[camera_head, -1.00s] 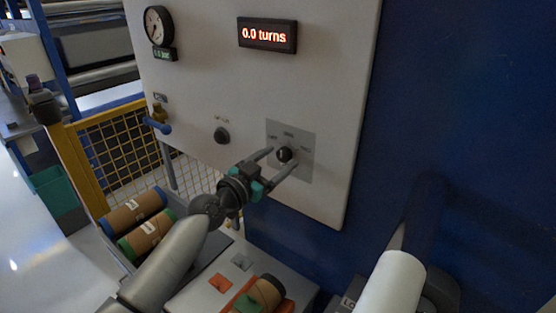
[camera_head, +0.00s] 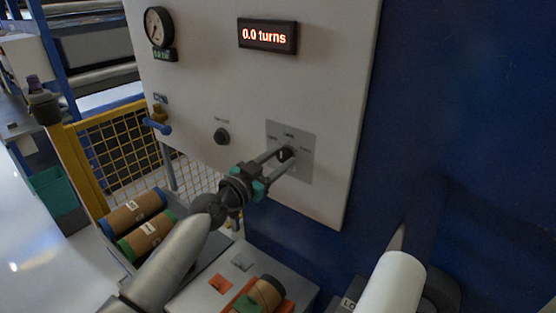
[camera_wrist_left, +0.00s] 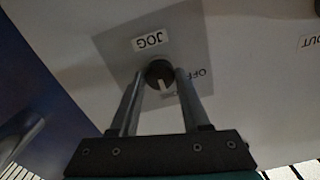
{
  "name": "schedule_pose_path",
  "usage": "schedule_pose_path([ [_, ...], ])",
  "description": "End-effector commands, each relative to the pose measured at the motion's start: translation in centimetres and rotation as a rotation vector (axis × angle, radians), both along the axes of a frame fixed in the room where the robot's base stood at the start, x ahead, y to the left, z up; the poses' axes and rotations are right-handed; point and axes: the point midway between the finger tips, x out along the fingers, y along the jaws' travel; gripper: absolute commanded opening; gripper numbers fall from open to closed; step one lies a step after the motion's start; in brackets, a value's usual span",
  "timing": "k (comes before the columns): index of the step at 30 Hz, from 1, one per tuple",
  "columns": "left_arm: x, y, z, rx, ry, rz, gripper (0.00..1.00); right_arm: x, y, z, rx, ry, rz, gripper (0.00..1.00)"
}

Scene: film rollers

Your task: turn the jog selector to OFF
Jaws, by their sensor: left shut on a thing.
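The jog selector is a small round black knob (camera_head: 286,152) on a grey plate (camera_head: 303,172) low on the white panel. In the left wrist view the knob (camera_wrist_left: 158,72) has a white pointer line. That line points toward the bottom of the picture, slightly right, and not straight at the JOG label (camera_wrist_left: 150,40) or the partly hidden OFF label (camera_wrist_left: 199,79). My left gripper (camera_head: 284,154) is shut on the knob, one finger on each side. My right gripper is not in view.
A display (camera_head: 267,36) reads 0.0 turns. A gauge (camera_head: 158,27), a black button (camera_head: 222,136) and a blue-handled valve (camera_head: 158,122) are on the panel's left. Film rolls (camera_head: 135,211) lie below left, with another roll (camera_head: 266,293) at the bottom. A blue wall (camera_head: 460,100) stands right.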

Motion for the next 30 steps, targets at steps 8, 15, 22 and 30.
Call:
schedule_pose_path([
  [8, 0.0, 0.0, -0.1, -0.002, 0.003, 0.0, 0.0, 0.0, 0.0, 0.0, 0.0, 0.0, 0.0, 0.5],
  [15, 0.0, 0.0, -0.1, -0.047, 0.035, 0.0, 0.0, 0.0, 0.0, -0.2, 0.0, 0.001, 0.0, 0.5],
  [22, 0.0, 0.0, -0.2, -0.169, 0.124, 0.0, 0.0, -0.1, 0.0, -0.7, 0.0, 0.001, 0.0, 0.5],
  [30, 0.0, 0.0, -0.2, -0.372, 0.272, 0.0, 0.0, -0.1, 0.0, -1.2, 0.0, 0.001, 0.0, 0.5],
])
